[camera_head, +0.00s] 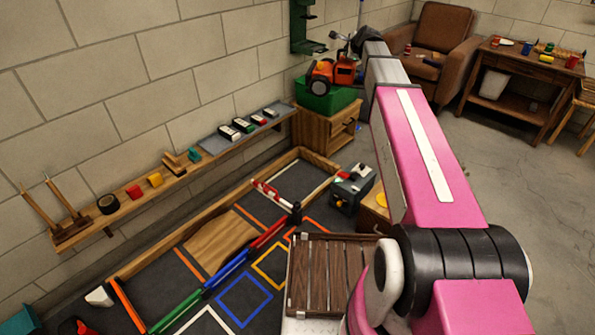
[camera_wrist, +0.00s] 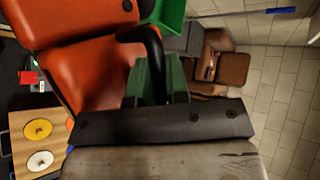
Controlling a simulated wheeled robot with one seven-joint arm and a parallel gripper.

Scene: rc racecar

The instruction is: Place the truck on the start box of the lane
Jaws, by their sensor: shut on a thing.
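The orange truck (camera_head: 345,73) with big black wheels shows at the far end of my arm in the head view, at the green box on the wooden cabinet; I cannot tell if it touches that box. In the wrist view the truck's orange body (camera_wrist: 90,65) fills the upper left. My gripper (camera_wrist: 155,82) is shut on the truck, at its black bar. The lane (camera_head: 215,255) lies on the floor inside a wooden border, with orange, blue, yellow and white outlined boxes. Which one is the start box I cannot tell. My arm hides part of the right side.
The green box (camera_head: 325,98) sits on a wooden cabinet (camera_head: 325,128). A wall shelf (camera_head: 135,205) holds small blocks and cars. A slatted wooden crate (camera_head: 325,275) and a dark machine (camera_head: 350,188) stand beside the lane. An armchair (camera_head: 437,45) and desk (camera_head: 525,70) are at the back right.

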